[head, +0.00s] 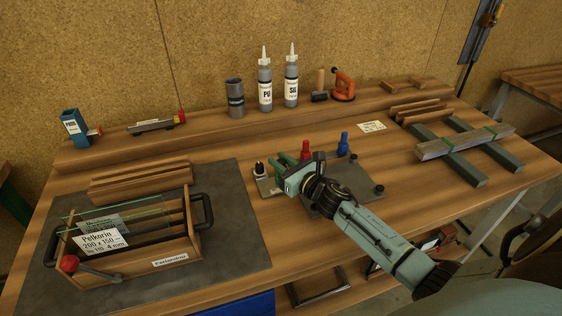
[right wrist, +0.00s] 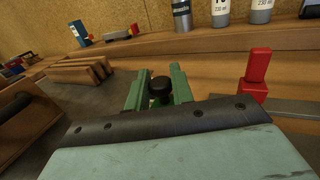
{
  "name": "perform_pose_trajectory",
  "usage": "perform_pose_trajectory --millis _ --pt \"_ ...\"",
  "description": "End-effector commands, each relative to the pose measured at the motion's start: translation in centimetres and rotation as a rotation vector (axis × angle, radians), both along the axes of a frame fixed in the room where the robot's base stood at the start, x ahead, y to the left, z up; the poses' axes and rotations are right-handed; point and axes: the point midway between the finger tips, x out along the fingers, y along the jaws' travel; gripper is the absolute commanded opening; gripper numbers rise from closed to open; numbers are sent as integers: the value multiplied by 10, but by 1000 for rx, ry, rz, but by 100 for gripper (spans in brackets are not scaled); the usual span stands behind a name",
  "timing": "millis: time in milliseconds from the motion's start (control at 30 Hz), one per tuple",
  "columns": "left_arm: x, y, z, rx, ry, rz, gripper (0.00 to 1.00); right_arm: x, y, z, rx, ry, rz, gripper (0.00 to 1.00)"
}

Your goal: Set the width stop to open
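My right gripper (head: 279,168) reaches from the right over the fixture (head: 270,188), a grey plate setup on the bench. In the right wrist view, its two green fingers (right wrist: 159,92) stand apart. A black knob (right wrist: 160,86) shows between them, with no clear sign of grip. In the head view a black-topped knob (head: 259,167) sits at the plate's left end, just beyond the fingertips. A red lever (head: 305,149) and a blue lever (head: 343,144) stand upright behind my arm. No label tells which part is the width stop. My arm hides part of the fixture. My left gripper is not in view.
A wooden box (head: 178,252) with glass panes stands on a dark mat (head: 235,232) at left. Wooden strips (head: 140,180) lie behind it. Bottles (head: 265,88) and a can (head: 235,98) stand on the back shelf. Grey bars (head: 465,146) lie at right.

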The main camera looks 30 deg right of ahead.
Motion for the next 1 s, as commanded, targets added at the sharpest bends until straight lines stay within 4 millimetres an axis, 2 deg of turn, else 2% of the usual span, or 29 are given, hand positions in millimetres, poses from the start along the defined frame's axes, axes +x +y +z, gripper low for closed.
perform_pose_trajectory --millis 33,100,333,600,833,867,1000 --pt "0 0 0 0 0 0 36 0 0 0 0 0 0 7" --pt "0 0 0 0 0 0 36 0 0 0 0 0 0 0" --pt "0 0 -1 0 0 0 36 0 3 0 1 0 1 0" --pt "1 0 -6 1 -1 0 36 8 34 0 3 -1 2 0" --pt "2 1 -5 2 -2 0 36 8 36 0 3 -2 5 0" --pt "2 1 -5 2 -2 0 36 8 36 0 3 -2 6 26" --pt "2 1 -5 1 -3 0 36 8 36 0 2 -2 5 41"
